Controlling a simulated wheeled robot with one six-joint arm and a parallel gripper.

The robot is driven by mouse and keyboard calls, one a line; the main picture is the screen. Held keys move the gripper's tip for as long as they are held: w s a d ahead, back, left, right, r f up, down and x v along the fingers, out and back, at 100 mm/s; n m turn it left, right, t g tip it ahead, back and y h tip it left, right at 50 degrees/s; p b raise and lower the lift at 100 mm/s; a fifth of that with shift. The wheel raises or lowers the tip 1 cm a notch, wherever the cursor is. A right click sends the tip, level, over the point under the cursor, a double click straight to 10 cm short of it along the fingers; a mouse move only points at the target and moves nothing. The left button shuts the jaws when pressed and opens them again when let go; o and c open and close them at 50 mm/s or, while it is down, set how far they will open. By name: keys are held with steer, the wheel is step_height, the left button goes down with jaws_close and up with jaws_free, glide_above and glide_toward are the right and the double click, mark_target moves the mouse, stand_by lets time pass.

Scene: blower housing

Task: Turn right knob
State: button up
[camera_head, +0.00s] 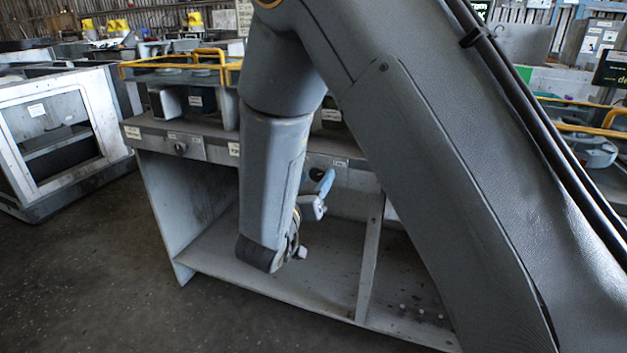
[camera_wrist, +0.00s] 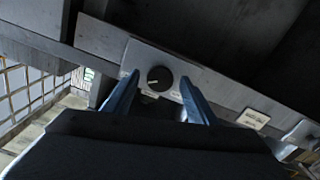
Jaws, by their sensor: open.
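A round black knob (camera_wrist: 160,78) with a light pointer line sits on a pale plate on the front rail, with small labels around it. My gripper (camera_wrist: 159,86) is open. Its two blue fingers stand to the left and right of the knob in the wrist view, with the knob showing in the gap between them. I cannot tell whether the fingertips reach around it or stop short; no contact shows. In the head view my gripper (camera_head: 325,184) is in front of the bench's front rail, partly hidden by my arm. Another knob (camera_head: 180,147) is on the rail further left.
The grey bench (camera_head: 155,140) has an open lower compartment with a divider (camera_head: 369,258). Yellow rails (camera_head: 170,66) and machine parts stand on top. A white-framed cabinet (camera_head: 15,165) stands to the left. The dark floor (camera_head: 100,280) at lower left is clear.

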steer(key=c, duration=1.1)
steer(key=shift+o, duration=0.2)
steer(key=shift+m, duration=0.3)
steer(key=m, duration=0.3)
steer(key=shift+m, duration=1.8)
steer(key=o, duration=1.1)
steer(key=shift+c, duration=0.2)
